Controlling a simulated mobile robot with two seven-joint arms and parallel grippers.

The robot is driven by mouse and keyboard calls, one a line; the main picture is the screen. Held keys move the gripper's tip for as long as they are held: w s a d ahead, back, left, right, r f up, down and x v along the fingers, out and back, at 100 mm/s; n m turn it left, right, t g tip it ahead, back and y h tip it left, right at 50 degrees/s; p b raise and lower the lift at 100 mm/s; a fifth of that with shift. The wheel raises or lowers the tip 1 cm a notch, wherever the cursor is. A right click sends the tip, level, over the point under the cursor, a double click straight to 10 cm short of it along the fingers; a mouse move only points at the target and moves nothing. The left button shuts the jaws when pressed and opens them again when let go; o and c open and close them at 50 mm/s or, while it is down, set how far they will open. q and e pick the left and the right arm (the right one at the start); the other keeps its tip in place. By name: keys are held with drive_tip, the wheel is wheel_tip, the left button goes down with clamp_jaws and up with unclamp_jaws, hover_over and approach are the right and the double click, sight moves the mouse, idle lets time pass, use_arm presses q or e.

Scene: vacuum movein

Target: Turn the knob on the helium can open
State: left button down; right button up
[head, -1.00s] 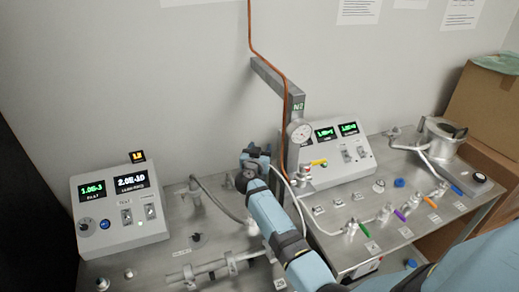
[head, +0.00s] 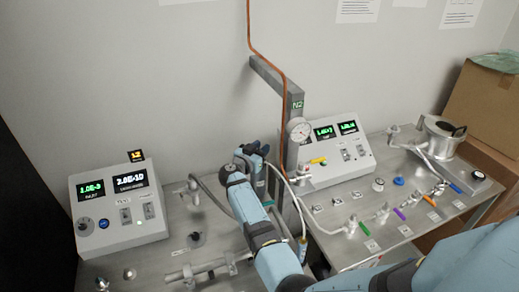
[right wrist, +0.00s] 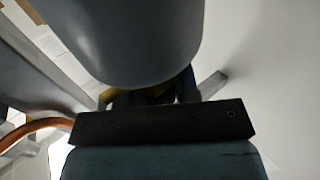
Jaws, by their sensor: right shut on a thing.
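My right gripper (head: 260,150) is raised over the back of the metal bench, its fingertips partly behind my own wrist. It is shut. In the right wrist view, a large smooth grey rounded body (right wrist: 140,45), apparently the helium can, fills the space in front of the gripper (right wrist: 155,98) and hides most of the fingers. The can's knob cannot be made out. My left gripper is not in view.
A left control box (head: 120,212) and a right control box (head: 325,158) have green displays. Valves with coloured handles line the right bench. A cardboard box (head: 485,105) is far right.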

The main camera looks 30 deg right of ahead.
drive_tip(key=m+g+h+b, duration=0.1)
drive_tip(key=m+g, duration=0.1)
drive_tip(key=g, duration=0.1)
drive_tip(key=shift+f, duration=0.1)
drive_tip(key=shift+s+f+m+g+b, duration=0.1)
drive_tip(key=shift+m+g+b, duration=0.35)
drive_tip(key=shift+g, duration=0.35)
drive_tip(key=m+g+b, duration=0.1)
drive_tip(key=g+b, duration=0.1)
drive_tip(key=m+g+b, duration=0.1)
drive_tip(key=m+g, duration=0.1)
drive_tip(key=m+g+b, duration=0.2)
drive_tip(key=g, duration=0.1)
drive_tip(key=shift+s+b, duration=0.35)
drive_tip(key=shift+s+m+g+y+b, duration=0.1)
drive_tip(key=shift+m+g+y+b, duration=0.3)
drive_tip(key=shift+g+b, duration=0.35)
use_arm(q)
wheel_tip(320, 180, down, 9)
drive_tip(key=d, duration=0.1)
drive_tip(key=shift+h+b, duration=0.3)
drive_tip(key=shift+b, duration=0.1)
use_arm(e)
drive_tip(key=shift+s+m+g+y, duration=0.1)
drive_tip(key=shift+m+g+y, duration=0.3)
drive_tip(key=shift+g, duration=0.35)
drive_tip(key=o, duration=0.9)
drive_tip(key=shift+d, duration=0.1)
drive_tip(key=shift+o, duration=0.2)
